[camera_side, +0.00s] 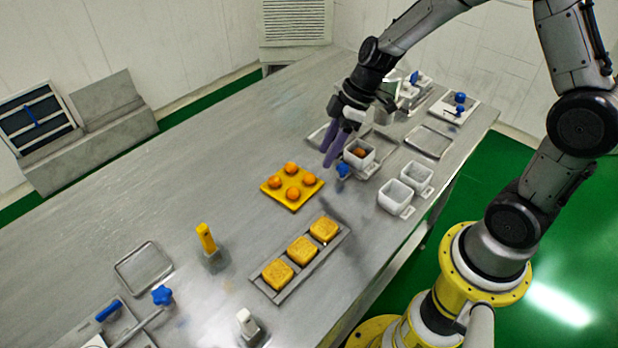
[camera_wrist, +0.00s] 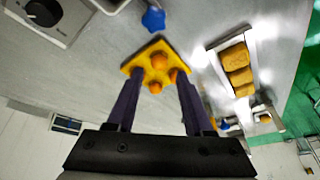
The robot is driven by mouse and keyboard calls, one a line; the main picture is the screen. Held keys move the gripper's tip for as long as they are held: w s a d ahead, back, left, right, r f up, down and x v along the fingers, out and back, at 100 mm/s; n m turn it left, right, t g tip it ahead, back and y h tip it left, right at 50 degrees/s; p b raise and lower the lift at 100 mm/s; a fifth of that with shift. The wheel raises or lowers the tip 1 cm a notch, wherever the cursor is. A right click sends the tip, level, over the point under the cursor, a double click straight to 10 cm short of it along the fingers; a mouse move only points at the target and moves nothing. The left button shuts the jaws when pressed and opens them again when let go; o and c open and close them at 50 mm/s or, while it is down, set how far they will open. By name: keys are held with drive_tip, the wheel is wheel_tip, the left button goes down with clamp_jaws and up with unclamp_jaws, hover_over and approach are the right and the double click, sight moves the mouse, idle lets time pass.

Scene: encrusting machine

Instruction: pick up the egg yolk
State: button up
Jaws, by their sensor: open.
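Several round orange egg yolks sit on a yellow tray (camera_side: 291,201) in the middle of the table in the side view; one of them (camera_side: 291,168) is at its back. In the wrist view, yolks (camera_wrist: 159,62) on the yellow tray (camera_wrist: 135,64) show beyond and between my fingers. Another orange ball (camera_side: 360,152) lies inside a white square container (camera_side: 361,163) to the right. My gripper (camera_side: 329,158), with purple fingers, is open and empty. It hangs above the table, to the right of and behind the yellow tray, apart from the yolks. It also shows in the wrist view (camera_wrist: 159,76).
A grey tray (camera_side: 264,288) with yellow square cakes lies in front of the yolks. Two white containers (camera_side: 395,197) stand at the right edge. A blue knob (camera_side: 343,170) is close below my fingers. A yellow-handled tool (camera_side: 206,238) stands to the left; the back-left table is clear.

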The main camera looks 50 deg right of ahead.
sight(311, 174)
drive_tip(key=shift+w+a+x, duration=0.1)
drive_tip(key=shift+w+x, duration=0.05)
drive_tip(key=shift+x, duration=1.6)
drive_tip(key=shift+w+a+x, duration=0.1)
drive_tip(key=shift+w+x, duration=0.05)
drive_tip(key=shift+x, duration=1.6)
drive_tip(key=shift+r, duration=0.15)
clamp_jaws()
